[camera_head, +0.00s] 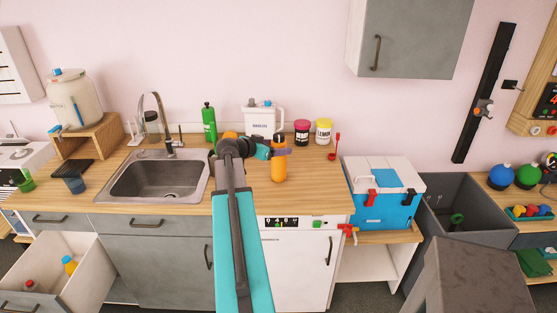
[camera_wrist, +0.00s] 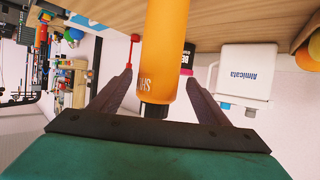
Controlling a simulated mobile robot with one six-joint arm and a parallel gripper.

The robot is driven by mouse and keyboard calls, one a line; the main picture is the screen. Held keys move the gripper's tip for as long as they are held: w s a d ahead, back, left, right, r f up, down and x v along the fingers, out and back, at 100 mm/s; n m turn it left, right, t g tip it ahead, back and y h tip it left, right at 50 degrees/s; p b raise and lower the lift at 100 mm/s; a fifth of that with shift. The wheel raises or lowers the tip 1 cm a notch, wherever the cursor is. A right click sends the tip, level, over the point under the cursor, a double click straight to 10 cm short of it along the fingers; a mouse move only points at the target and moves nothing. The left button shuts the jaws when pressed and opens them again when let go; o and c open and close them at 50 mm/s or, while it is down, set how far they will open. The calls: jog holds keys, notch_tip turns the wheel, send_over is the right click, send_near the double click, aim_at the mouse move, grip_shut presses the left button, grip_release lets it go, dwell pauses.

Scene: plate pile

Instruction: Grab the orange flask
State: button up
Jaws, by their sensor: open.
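The orange flask (camera_head: 279,165) stands upright on the wooden counter, to the right of the sink. My gripper (camera_head: 274,152) reaches over the counter to the flask's upper part. In the wrist view my gripper (camera_wrist: 160,75) is open, with one finger on each side of the flask in the picture. I cannot tell whether either finger touches it. The flask's base is outside the wrist view.
A white jug (camera_head: 262,120), a pink-lidded jar (camera_head: 302,133) and a yellow-lidded jar (camera_head: 323,132) stand behind the flask. A green bottle (camera_head: 209,122) stands farther left. The sink (camera_head: 158,178) is left of my arm. A blue and white cooler (camera_head: 383,193) stands to the right.

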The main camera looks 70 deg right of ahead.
jog(key=shift+s+d+f, duration=0.2)
jog(key=shift+d+f, duration=0.05)
jog(key=shift+d, duration=0.35)
jog(key=shift+c, duration=0.6)
grip_shut()
